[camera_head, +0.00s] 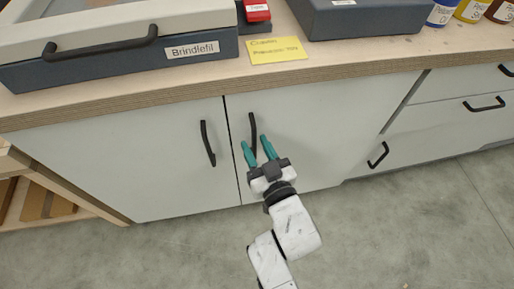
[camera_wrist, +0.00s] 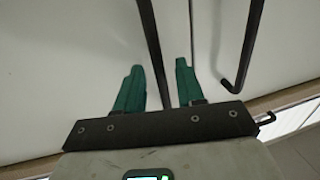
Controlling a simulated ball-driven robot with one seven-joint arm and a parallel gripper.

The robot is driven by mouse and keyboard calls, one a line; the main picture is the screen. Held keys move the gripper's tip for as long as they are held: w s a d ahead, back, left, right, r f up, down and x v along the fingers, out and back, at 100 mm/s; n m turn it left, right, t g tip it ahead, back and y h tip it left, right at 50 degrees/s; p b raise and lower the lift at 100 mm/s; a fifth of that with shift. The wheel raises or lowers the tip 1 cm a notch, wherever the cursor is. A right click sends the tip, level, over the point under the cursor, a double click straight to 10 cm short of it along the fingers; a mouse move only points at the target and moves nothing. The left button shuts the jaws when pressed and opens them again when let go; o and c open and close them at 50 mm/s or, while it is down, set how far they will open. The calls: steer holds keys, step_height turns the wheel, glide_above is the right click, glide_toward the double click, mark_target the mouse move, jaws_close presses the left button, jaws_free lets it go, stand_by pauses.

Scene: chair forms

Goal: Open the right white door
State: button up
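The right white door (camera_head: 310,125) is closed, flush beside the left white door (camera_head: 130,160), with a thin seam between them. Its black bar handle (camera_head: 253,132) stands near the seam. My gripper (camera_head: 257,146) is open, its two teal fingers spread either side of this handle's lower part. In the wrist view the handle (camera_wrist: 151,45) runs between my gripper's green fingers (camera_wrist: 155,80), nearer the left one, with visible gaps. Its end is hidden by the gripper body. I cannot tell whether either finger touches it.
The left door's handle (camera_head: 207,143) is close by; one black handle also shows at right in the wrist view (camera_wrist: 243,45). Drawers with black handles (camera_head: 484,104) are at right. A wooden countertop (camera_head: 340,62) overhangs the doors. The grey floor (camera_head: 400,225) in front looks clear.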

steer(key=shift+c, duration=0.3)
jaws_close()
stand_by(0.3)
